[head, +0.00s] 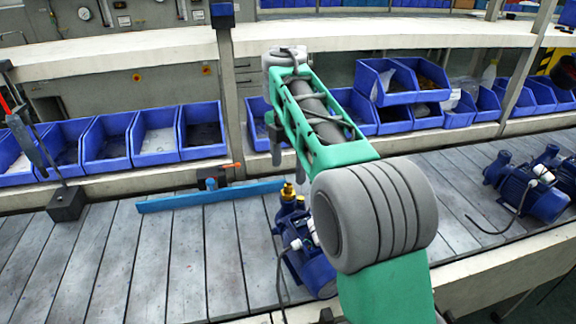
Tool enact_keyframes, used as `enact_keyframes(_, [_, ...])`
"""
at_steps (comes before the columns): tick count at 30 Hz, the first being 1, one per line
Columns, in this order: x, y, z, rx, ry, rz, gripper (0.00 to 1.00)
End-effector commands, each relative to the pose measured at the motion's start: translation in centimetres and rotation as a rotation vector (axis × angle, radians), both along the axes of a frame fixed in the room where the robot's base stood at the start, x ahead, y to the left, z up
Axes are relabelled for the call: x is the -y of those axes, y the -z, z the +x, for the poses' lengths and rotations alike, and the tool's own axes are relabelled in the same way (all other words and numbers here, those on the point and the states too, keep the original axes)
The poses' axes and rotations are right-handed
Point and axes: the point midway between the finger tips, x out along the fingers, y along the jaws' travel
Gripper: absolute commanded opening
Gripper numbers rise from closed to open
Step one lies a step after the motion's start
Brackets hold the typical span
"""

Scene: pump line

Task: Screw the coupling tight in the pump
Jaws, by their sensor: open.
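A blue pump (308,262) stands on the slatted bench at the centre, partly hidden behind my arm. The brass coupling (288,191) sits upright at the top of the pump's left end. Whether it is fully seated cannot be told at this size. My gripper (284,152) points down above the coupling, apart from it. Its grey fingers are spread and empty, partly hidden by my green arm link.
A blue bar (212,196) lies across the bench left of the pump. A dark stand (67,203) is farther left. Blue bins (157,139) line the shelf behind. Another blue pump (538,192) with a cable stands at the right. The left front bench is clear.

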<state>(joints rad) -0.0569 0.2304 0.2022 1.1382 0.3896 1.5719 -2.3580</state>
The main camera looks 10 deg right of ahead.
Motion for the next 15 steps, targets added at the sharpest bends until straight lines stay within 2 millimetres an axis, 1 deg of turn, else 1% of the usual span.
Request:
enact_keyframes(1, [0.0, 0.8, 0.0, 0.0, 0.0, 0.0, 0.73])
enact_keyframes(15, [0.0, 4.0, 0.0, 0.001, -0.001, 0.0, 0.73])
